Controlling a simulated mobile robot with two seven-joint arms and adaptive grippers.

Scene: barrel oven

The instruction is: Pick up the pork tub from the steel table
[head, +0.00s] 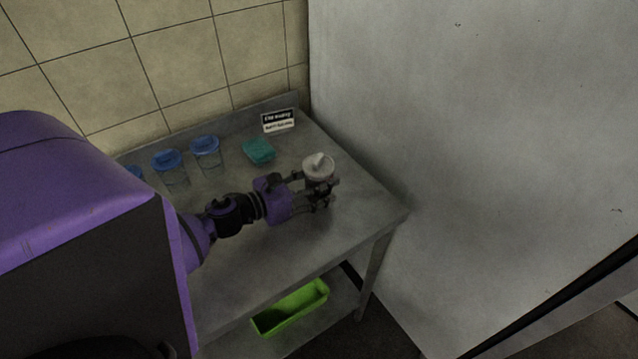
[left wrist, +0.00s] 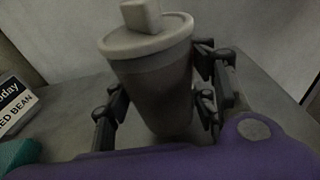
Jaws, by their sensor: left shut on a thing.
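A tub with a pale grey lid and a blocky knob (head: 319,166) is at the right part of the steel table (head: 262,258). No label on this tub can be read, so the frames do not name it as pork. My left gripper (head: 318,192) is shut around its body from the left. In the left wrist view the tub (left wrist: 152,80) stands nearly upright between the two fingers (left wrist: 160,108). I cannot tell whether its base touches the table. My right gripper is not in view.
Several blue-lidded clear tubs (head: 206,152) stand along the table's back left. A teal block or cloth (head: 259,151) and a small black-and-white sign (head: 278,121) are behind the gripper. A green bin (head: 290,308) is on the lower shelf. A pale wall panel (head: 480,130) rises at the right.

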